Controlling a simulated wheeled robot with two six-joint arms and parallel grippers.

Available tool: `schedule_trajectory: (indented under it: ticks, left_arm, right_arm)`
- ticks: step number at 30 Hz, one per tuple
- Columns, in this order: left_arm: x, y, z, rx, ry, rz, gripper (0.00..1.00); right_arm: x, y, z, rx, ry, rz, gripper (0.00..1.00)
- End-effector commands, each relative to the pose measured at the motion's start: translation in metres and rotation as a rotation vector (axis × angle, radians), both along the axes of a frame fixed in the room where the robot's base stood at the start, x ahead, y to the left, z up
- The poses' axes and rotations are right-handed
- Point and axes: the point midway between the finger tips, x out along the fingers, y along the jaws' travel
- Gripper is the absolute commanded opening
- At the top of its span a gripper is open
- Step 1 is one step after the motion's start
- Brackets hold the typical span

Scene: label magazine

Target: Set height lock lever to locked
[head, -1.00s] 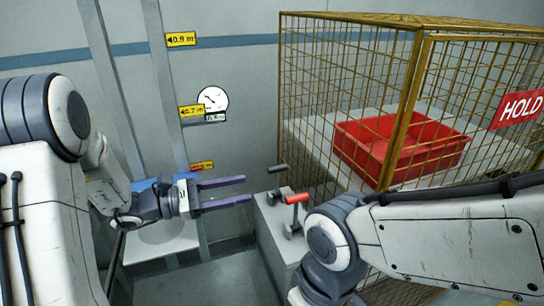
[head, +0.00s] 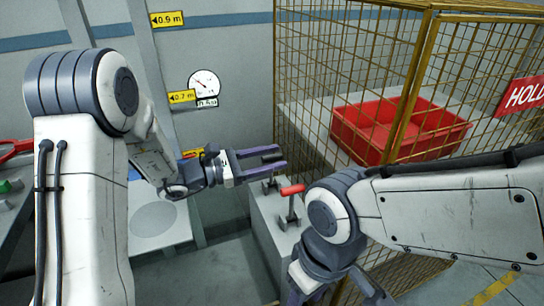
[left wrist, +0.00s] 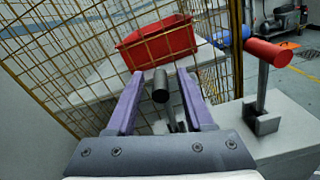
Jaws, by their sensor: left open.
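Two levers stand on a grey box. One has a black handle (head: 272,157), which also shows in the left wrist view (left wrist: 160,86). The other has a red handle (head: 292,189), seen at the right in the left wrist view (left wrist: 270,52). I cannot read which is the height lock lever. My left gripper (head: 281,157) is open, with its purple fingers on either side of the black handle. In the left wrist view (left wrist: 160,72), gaps show between the handle and both fingers.
A yellow mesh cage (head: 425,70) with a red bin (head: 350,135) inside stands behind and right of the levers. A round gauge (head: 204,83) and yellow height labels (head: 167,19) are at the back. The grey box (head: 262,215) stands close to my right arm.

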Motion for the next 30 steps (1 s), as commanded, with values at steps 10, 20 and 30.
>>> schedule_trajectory:
  ticks: [10, 20, 30]
  left_arm:
    - [0.0011, -0.0033, 0.0, 0.0, 0.0, -0.001, 0.33]
    - [0.0009, -0.0035, 0.0001, 0.0, 0.0, -0.002, 0.0]
    - [0.0008, -0.0036, 0.0001, 0.0, 0.0, -0.002, 0.0]
  right_arm:
    - [0.0, 0.0, 0.0001, 0.0, 0.0, 0.0, 0.5]
    - [0.0, 0.0, 0.0001, 0.0, 0.0, 0.0, 0.5]
    - [0.0, 0.0, 0.0001, 0.0, 0.0, 0.0, 0.5]
